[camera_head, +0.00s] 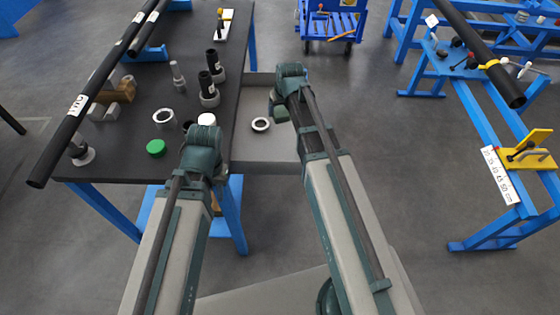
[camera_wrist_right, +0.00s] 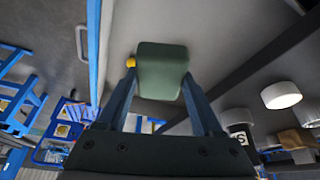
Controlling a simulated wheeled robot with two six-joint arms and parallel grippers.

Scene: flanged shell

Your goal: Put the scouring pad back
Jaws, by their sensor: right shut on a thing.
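The scouring pad (camera_wrist_right: 162,72) is a dark green block with rounded corners in the right wrist view. My right gripper (camera_wrist_right: 158,80) is shut on it, with one blue finger on each side. In the head view my right wrist is above the far part of a grey open tray or drawer (camera_head: 250,154) at the table's right side; the arm mostly hides the fingers. My left wrist is over the front right edge of the dark table (camera_head: 140,106). Its fingers are hidden behind the arm, so I cannot see whether they hold anything.
A white ring (camera_head: 261,124) lies in the grey tray. A green lid-like disc (camera_head: 156,147), another ring (camera_head: 164,116) and black cylinders stand on the table. A long black pipe (camera_head: 84,98) crosses the left. A blue cart (camera_head: 330,20) and blue frame (camera_head: 499,196) stand beyond open floor.

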